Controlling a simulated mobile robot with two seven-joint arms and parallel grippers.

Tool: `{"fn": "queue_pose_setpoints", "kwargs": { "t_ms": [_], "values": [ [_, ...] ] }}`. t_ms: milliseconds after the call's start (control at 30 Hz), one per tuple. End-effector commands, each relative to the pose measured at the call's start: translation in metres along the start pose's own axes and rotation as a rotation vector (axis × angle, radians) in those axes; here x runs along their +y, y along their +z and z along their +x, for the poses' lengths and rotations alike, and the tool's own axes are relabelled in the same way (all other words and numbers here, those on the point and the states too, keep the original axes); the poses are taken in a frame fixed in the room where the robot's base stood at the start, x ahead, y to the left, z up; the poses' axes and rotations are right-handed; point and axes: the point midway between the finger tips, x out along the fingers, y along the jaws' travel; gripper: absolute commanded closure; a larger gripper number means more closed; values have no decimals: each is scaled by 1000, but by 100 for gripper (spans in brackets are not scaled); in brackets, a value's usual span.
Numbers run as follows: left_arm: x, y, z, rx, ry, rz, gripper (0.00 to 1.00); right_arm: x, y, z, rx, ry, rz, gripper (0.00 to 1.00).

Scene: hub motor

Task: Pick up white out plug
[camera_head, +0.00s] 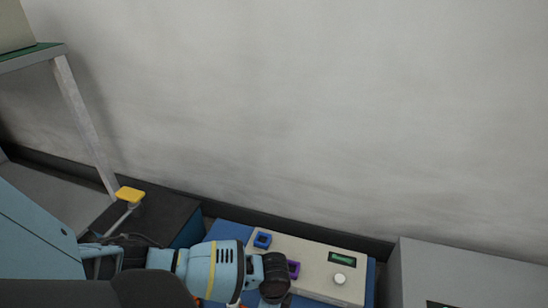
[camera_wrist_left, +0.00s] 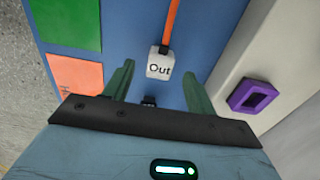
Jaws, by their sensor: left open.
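The white out plug (camera_wrist_left: 159,66) shows in the left wrist view, marked "Out", with an orange cable (camera_wrist_left: 171,24) running up from its far end. It lies over the blue surface (camera_wrist_left: 212,28). My left gripper (camera_wrist_left: 158,80) is open, with one green finger on each side of the plug's line. The plug sits between and slightly beyond the fingertips, and I cannot tell whether they touch it. In the head view my left arm (camera_head: 222,266) reaches in from the left, and its wrist hides the plug. My right gripper is not in view.
A beige device (camera_head: 318,287) with a green display (camera_head: 342,257), a white knob (camera_head: 340,278), a blue socket (camera_head: 262,240) and a purple socket (camera_wrist_left: 252,96) stands beside the plug. Green (camera_wrist_left: 68,22) and orange (camera_wrist_left: 75,84) patches lie left of it. A grey box (camera_head: 470,275) stands at right.

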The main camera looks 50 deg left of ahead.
Motion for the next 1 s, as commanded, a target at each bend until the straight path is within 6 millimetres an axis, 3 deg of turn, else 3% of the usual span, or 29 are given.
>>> {"fn": "queue_pose_setpoints", "kwargs": {
  "t_ms": [433, 733, 1000],
  "values": [
    [0, 1, 47, -1, 0, -1, 44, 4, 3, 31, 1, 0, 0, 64],
    [0, 1, 51, 0, -1, 0, 44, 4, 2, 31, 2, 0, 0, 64],
    [0, 1, 50, 0, 0, 0, 79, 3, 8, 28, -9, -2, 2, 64]
  ]
}}
